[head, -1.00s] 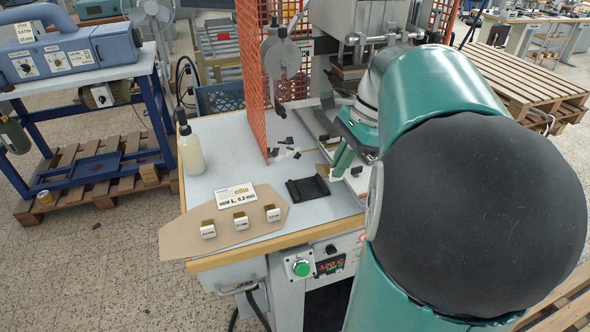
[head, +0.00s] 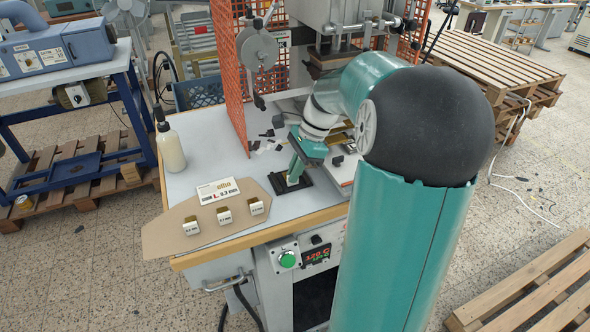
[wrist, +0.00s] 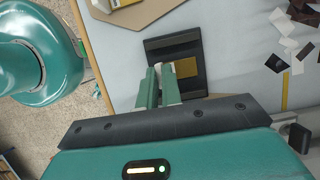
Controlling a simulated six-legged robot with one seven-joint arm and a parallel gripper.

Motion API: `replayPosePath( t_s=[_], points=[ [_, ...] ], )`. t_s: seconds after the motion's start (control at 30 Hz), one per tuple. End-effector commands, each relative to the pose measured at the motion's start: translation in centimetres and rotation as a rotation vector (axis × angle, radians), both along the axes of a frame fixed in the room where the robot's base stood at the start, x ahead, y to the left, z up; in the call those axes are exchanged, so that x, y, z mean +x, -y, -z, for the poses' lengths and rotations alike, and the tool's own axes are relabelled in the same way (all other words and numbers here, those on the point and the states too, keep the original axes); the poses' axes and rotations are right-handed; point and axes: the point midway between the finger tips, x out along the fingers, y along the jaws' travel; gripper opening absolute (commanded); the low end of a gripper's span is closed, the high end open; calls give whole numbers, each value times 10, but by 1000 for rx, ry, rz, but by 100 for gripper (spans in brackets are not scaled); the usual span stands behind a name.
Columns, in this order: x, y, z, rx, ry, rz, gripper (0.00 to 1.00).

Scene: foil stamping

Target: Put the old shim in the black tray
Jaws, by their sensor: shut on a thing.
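The black tray (head: 275,187) lies on the work table, and it also shows in the wrist view (wrist: 160,45). My gripper (head: 292,180) points down at the tray. In the wrist view my gripper (wrist: 160,88) has its green fingers close together, shut on the old shim, of which a brass-coloured leaf (wrist: 186,67) shows beside the fingers, over the tray floor. The fingers hide the part they grip. I cannot tell whether the shim touches the tray floor.
Several white shim blocks (head: 224,216) stand on a cardboard sheet (head: 165,236) at the front left, with a printed card (head: 217,190) behind. A white bottle (head: 170,150) stands at left. An orange mesh guard (head: 228,85) and the press (head: 335,35) rise behind. Dark and pale scraps (wrist: 278,62) lie beyond the tray.

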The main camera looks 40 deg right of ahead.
Motion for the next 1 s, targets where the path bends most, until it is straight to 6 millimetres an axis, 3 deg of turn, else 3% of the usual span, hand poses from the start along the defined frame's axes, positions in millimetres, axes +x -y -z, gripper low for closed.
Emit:
replayPosePath(
  t_s=[0.2, 0.33, 0.73, 1.0],
  points=[
    [0, 0, 2, 0, -1, 0, 0],
    [0, 0, 2, 0, 0, 0, 28],
    [0, 2, -4, -2, 2, 0, 28],
    [-5, 20, -49, -4, 3, 2, 28]
  ],
)
